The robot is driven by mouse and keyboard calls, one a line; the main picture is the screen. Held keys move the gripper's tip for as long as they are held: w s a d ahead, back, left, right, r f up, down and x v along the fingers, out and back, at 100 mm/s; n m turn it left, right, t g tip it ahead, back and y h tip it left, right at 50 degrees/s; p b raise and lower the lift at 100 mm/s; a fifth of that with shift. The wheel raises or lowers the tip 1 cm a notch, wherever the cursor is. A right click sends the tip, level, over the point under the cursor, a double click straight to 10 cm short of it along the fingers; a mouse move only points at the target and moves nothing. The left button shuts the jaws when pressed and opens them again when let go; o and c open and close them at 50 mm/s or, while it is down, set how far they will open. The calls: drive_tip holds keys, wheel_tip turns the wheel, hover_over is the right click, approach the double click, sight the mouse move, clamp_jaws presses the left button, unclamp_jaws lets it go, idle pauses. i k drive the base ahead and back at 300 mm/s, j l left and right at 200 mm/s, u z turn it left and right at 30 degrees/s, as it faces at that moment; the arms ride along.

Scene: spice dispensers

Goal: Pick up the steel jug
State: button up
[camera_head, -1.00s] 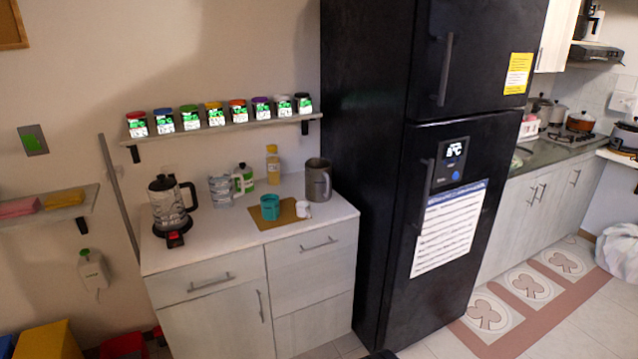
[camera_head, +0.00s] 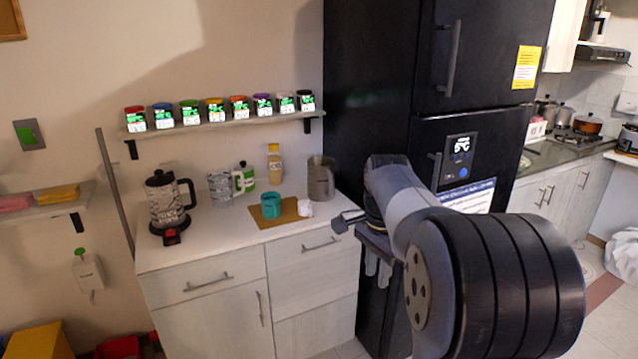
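The steel jug (camera_head: 321,179) is a grey, upright vessel at the right back of the white counter, close to the black fridge. My gripper (camera_head: 378,268) hangs pointing down in front of the fridge, to the right of the counter's front corner. It is below and to the right of the jug and apart from it. Its two pale fingers are small and partly covered by my arm, so their opening is unclear. I see nothing held between them.
A teal cup (camera_head: 271,205) and small white cup (camera_head: 305,208) stand on a brown board in front of the jug. A yellow-capped bottle (camera_head: 274,163) stands left of it. A spice shelf (camera_head: 230,124) hangs above. The fridge (camera_head: 370,80) bounds the right.

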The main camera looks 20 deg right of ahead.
sight(320, 169)
drive_tip(key=i+l, duration=0.25)
drive_tip(key=i, duration=0.25)
drive_tip(key=i+l+u, duration=0.1)
drive_tip(key=i+l, duration=0.15)
drive_tip(key=i, duration=0.3)
drive_tip(key=i+l+u, duration=0.1)
drive_tip(key=i+l, duration=0.2)
drive_tip(key=i, duration=0.2)
drive_tip(key=i+l, duration=0.3)
drive_tip(key=i, duration=0.2)
